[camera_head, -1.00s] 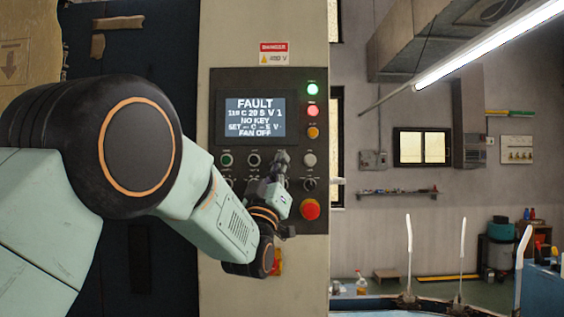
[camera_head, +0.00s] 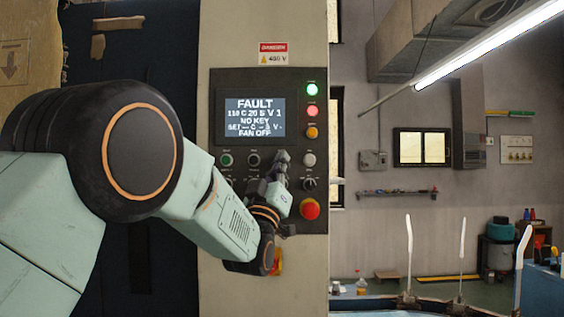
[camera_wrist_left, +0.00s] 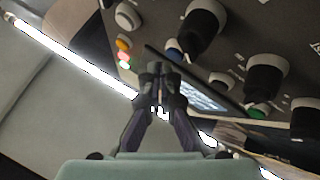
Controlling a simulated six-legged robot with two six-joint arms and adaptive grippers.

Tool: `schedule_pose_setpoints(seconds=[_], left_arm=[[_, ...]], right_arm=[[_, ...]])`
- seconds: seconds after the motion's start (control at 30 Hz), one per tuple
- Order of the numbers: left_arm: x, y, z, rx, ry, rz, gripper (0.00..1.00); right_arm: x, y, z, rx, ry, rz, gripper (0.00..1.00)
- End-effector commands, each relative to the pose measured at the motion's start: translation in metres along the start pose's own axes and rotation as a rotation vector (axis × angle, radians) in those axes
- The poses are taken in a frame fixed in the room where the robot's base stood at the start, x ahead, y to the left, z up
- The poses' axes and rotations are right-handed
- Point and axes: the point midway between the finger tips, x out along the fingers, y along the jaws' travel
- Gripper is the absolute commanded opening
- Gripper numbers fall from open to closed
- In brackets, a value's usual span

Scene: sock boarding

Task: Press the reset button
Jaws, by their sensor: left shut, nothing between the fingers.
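The control panel (camera_head: 293,82) on the cabinet carries a row of push buttons. A green button (camera_head: 226,160), a black button (camera_head: 253,160) and a white button (camera_head: 308,160) show in the head view. A blue button (camera_wrist_left: 173,44) shows partly in the left wrist view, just beyond my fingertips; the gripper covers that place in the head view. I cannot read which button is labelled reset. My left gripper (camera_head: 282,157) is shut and empty, its fingertips (camera_wrist_left: 159,68) close in front of the panel. I cannot tell whether they touch it. My right gripper is out of view.
The panel screen (camera_head: 255,118) reads FAULT, NO KEY and FAN OFF. A red emergency knob (camera_head: 310,209) sits at lower right of my gripper. Large black selector knobs (camera_wrist_left: 203,22) stand out close to the fingers. Green, red and orange lamps line the panel's right side.

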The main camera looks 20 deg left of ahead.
Motion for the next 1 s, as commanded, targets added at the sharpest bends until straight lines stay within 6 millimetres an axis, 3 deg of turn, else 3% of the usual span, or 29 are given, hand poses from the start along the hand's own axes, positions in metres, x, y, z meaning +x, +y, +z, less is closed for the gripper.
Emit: schedule_pose_setpoints(seconds=[1.0], left_arm=[[0.0059, -0.0044, 0.0044, 0.000, 0.000, -0.001, 0.00]], right_arm=[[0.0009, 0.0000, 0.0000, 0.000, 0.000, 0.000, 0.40]])
